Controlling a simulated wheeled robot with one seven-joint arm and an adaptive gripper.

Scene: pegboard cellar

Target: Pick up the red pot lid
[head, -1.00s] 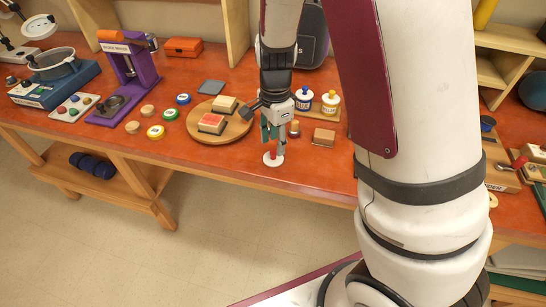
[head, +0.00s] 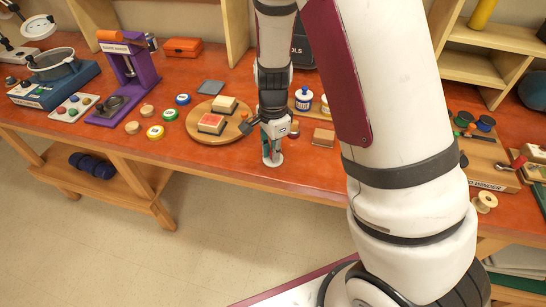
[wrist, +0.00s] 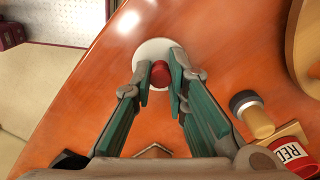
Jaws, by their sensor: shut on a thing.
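The red pot lid is a pale disc (wrist: 150,47) with a red knob (wrist: 160,75). In the head view the lid (head: 274,163) is at the front edge of the orange-red bench, and it looks to be resting on the bench top. My gripper (head: 270,152) points down over it. In the wrist view my gripper (wrist: 160,82) has its green fingers on both sides of the red knob and is shut on it. In the head view the fingers hide most of the knob.
A round wooden board (head: 194,133) with two blocks stands just left of my gripper. A brown block (head: 323,137) and glue bottles (head: 304,99) are to the right and behind. The bench's front edge is close to the lid.

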